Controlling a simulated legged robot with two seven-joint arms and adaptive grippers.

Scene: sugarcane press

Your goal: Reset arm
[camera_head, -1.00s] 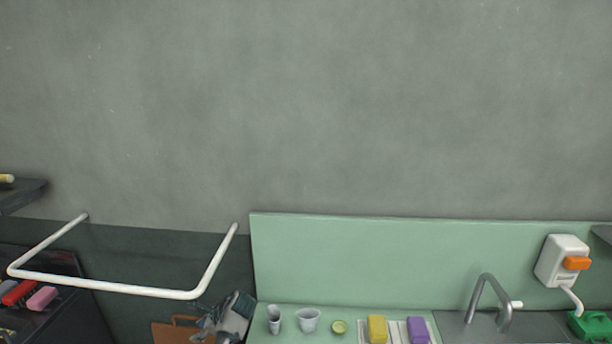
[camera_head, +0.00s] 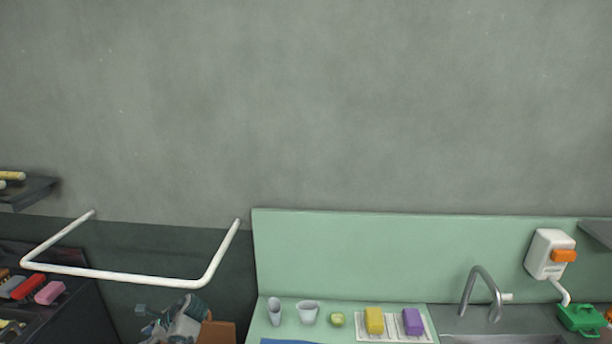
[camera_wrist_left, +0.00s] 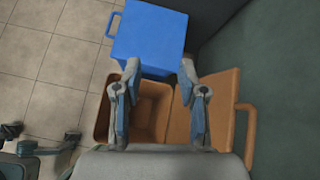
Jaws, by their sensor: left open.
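My left gripper (camera_head: 172,318) shows at the bottom of the head view, in front of the dark lower wall and left of the green counter. In the left wrist view its two fingers (camera_wrist_left: 158,88) are spread apart with nothing between them. They hang above an open brown bin (camera_wrist_left: 152,108), whose brown lid (camera_wrist_left: 213,98) is folded out to the right. I cannot tell the height of the gripper over the bin. Part of the brown bin or its lid (camera_head: 217,333) also shows right of the gripper in the head view. My right gripper is in neither view.
A white rail (camera_head: 120,276) juts from the wall above the left gripper. A blue lidded box (camera_wrist_left: 150,38) stands beyond the brown bin. The green counter (camera_head: 290,335) holds cups, a lime-coloured item and two sponges. A sink tap (camera_head: 481,290) and white dispenser (camera_head: 548,254) are at right.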

